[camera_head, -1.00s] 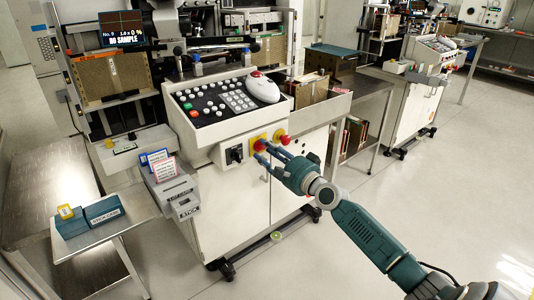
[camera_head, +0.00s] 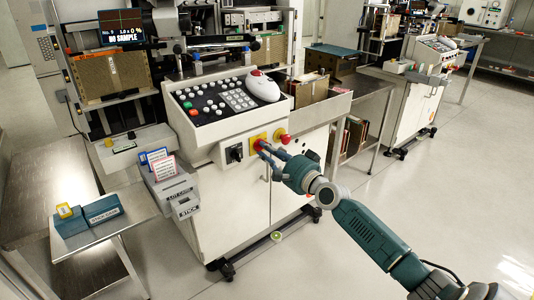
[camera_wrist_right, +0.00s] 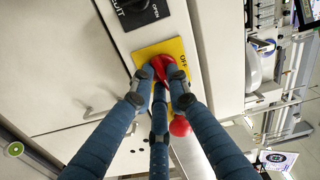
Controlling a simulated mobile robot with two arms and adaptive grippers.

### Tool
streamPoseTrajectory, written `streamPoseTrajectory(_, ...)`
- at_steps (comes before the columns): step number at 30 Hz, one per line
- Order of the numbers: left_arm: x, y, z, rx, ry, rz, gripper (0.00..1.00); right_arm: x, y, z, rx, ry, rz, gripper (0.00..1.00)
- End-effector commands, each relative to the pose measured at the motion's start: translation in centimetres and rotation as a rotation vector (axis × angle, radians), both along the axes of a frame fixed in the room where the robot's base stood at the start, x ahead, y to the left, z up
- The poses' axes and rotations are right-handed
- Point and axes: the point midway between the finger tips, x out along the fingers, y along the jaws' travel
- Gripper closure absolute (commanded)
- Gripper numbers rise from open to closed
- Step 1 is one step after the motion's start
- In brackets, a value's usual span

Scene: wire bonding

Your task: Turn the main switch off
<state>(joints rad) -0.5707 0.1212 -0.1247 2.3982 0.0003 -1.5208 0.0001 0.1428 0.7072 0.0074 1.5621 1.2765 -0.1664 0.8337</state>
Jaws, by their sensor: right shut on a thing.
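The main switch is a red knob (camera_wrist_right: 160,64) on a yellow plate (camera_wrist_right: 150,50) marked OFF in the right wrist view. In the head view its yellow plate (camera_head: 257,138) sits on the machine's white front panel, below the keypad. My right gripper (camera_head: 262,150) reaches in from the lower right. Its blue fingers are shut on the red knob, with fingertips on its sides, as the wrist view (camera_wrist_right: 158,82) shows. The fingers hide part of the knob, and I cannot tell its exact angle. My left gripper is not in view.
A black rotary switch (camera_head: 235,154) is left of the main switch. A red push button (camera_head: 282,134) is close on its right. The keypad console (camera_head: 215,108) juts out above. A grey bin (camera_head: 183,192) hangs at the left. Floor to the right is clear.

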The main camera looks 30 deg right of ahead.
Motion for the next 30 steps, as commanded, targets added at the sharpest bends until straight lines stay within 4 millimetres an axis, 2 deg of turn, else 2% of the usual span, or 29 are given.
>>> streamPoseTrajectory(5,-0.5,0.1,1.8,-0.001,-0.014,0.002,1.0,0.0,-0.1,-0.3,-0.157,-0.01,0.002,1.0)
streamPoseTrajectory(14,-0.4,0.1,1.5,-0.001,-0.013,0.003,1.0,0.0,-0.2,-0.1,-0.443,-0.031,0.002,1.0)
streamPoseTrajectory(22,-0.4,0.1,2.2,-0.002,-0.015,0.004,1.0,0.0,-0.3,0.2,-0.698,-0.051,0.002,1.0)
streamPoseTrajectory(30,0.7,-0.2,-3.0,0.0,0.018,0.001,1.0,0.0,-0.3,0.4,-0.952,-0.071,0.002,1.0)
